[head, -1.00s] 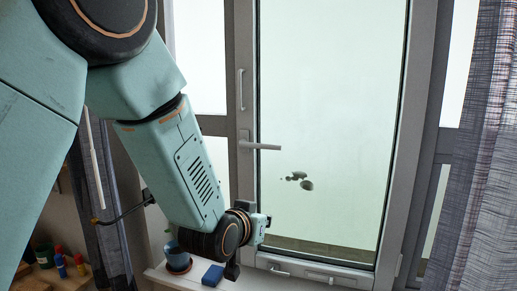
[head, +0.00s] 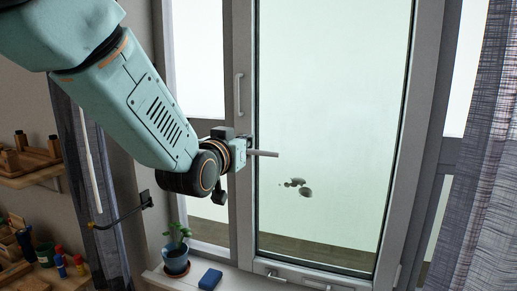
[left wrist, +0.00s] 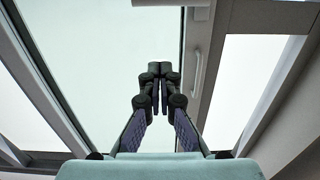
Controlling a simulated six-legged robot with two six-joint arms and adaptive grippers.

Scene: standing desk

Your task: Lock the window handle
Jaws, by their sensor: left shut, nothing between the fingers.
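The window handle (head: 264,154) is a grey lever that points right, level, from the left side of the window frame. My left gripper (head: 247,144) is at the height of the handle and covers its base in the head view; I cannot tell whether they touch. In the left wrist view my left gripper (left wrist: 159,69) has its dark fingers together with nothing between them. A pale bar at the top edge there looks like part of the handle (left wrist: 172,2), just beyond the fingertips. My right gripper is in neither view.
A vertical pull bar (head: 239,93) is on the frame above the handle, and shows beside the fingers in the wrist view (left wrist: 199,72). A potted plant (head: 176,262) and blue block (head: 210,279) stand on the sill. A curtain (head: 488,165) hangs at the right.

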